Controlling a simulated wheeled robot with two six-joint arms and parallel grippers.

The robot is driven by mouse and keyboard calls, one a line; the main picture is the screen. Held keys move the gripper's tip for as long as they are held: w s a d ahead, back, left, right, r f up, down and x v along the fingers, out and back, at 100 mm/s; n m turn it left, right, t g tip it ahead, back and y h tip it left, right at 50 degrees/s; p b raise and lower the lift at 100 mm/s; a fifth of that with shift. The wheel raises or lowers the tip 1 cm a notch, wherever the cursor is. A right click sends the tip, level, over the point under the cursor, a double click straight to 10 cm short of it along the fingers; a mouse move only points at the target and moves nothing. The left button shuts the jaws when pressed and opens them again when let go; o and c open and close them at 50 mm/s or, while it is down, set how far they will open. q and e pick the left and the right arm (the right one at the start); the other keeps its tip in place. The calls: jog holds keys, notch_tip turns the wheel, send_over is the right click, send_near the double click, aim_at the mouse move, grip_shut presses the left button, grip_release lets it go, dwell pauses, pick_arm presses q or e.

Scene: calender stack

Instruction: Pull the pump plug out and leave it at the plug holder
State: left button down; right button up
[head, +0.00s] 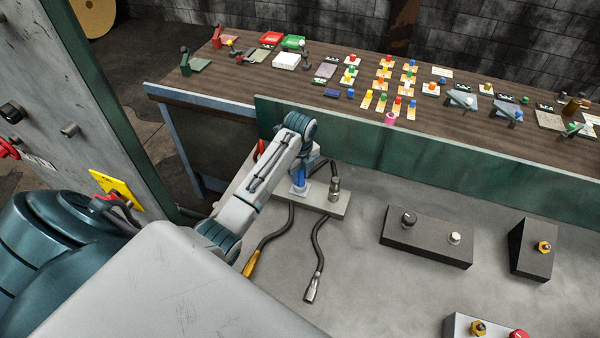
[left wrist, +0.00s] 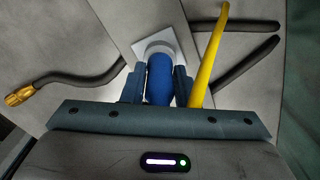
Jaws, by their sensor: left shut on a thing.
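A blue plug (head: 299,182) stands upright on a white square plate (head: 301,193) at the left end of a light grey block (head: 328,205). My left gripper (left wrist: 160,88) is shut on the blue plug (left wrist: 159,78), with one finger on each side. The plug's lower end meets the white plate (left wrist: 145,48) in the left wrist view, and I cannot tell whether it is still seated. The arm partly hides the plug in the head view. I cannot tell which thing is the plug holder. My right gripper is not in view.
A metal connector (head: 335,190) stands on the block's right end. Dark cables lie in front, one with a brass end (head: 250,264), one with a silver end (head: 312,288). A yellow bar (left wrist: 209,55) passes close beside the right finger. A dark control box (head: 428,242) stands right.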

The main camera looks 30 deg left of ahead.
pick_arm(q)
jog(key=shift+f, duration=0.25)
jog(key=c, duration=0.8)
grip_release()
jog(key=shift+o, duration=0.2)
jog(key=shift+r, duration=0.1)
jog(key=shift+r+p, duration=0.3)
jog(key=shift+r, duration=3.15)
